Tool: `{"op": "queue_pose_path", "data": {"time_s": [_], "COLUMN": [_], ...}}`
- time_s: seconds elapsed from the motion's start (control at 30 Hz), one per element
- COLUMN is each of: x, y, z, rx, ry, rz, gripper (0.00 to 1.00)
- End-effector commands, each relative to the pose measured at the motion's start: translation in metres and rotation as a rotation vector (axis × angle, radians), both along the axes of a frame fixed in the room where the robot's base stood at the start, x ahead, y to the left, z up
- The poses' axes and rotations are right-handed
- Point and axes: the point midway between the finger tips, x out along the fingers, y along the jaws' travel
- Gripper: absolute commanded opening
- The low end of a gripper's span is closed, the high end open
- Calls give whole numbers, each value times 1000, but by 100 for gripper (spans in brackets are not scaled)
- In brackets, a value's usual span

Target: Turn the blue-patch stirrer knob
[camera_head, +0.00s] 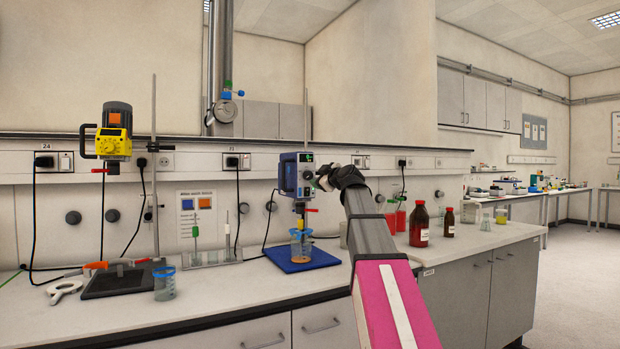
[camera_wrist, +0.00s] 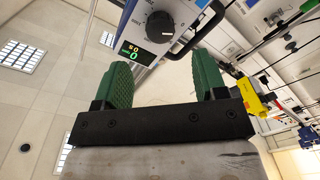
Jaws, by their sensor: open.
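The blue and grey stirrer (camera_head: 289,176) stands on a blue base plate (camera_head: 318,262), above a beaker (camera_head: 300,245) with orange contents. Its dark round knob (camera_wrist: 160,24) shows in the wrist view with a white pointer mark, beside a lit green display (camera_wrist: 133,52). My gripper (camera_head: 326,178) is just right of the stirrer's front in the head view. In the wrist view my gripper (camera_wrist: 162,72) has its green fingers wide apart with nothing between them. The knob lies ahead of the fingertips, roughly between them and apart from both. I cannot make out a blue patch on the stirrer.
A yellow stirrer (camera_head: 113,143) with an orange patch stands at the left on a dark plate (camera_head: 122,281). A wall sign (camera_head: 196,219) shows blue and orange squares. Red-brown bottles (camera_head: 419,226) stand right of my arm. The front bench edge is mostly clear.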

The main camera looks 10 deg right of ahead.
Motion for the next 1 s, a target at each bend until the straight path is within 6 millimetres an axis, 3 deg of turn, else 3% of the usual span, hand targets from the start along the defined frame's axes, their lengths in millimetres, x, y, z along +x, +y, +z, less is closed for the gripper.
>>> {"op": "queue_pose_path", "data": {"time_s": [0.2, 0.4, 0.77, 0.93, 1.0], "x": [41, 67, 72, 72, 72], "y": [15, 25, 28, 28, 28], "z": [2, 1, 0, 0, 0], "rx": [1, 0, 0, 0, 0], "ry": [1, 1, 0, 0, 0], "rz": [2, 1, 0, 0, 0], "gripper": [65, 65, 65, 16, 16]}}
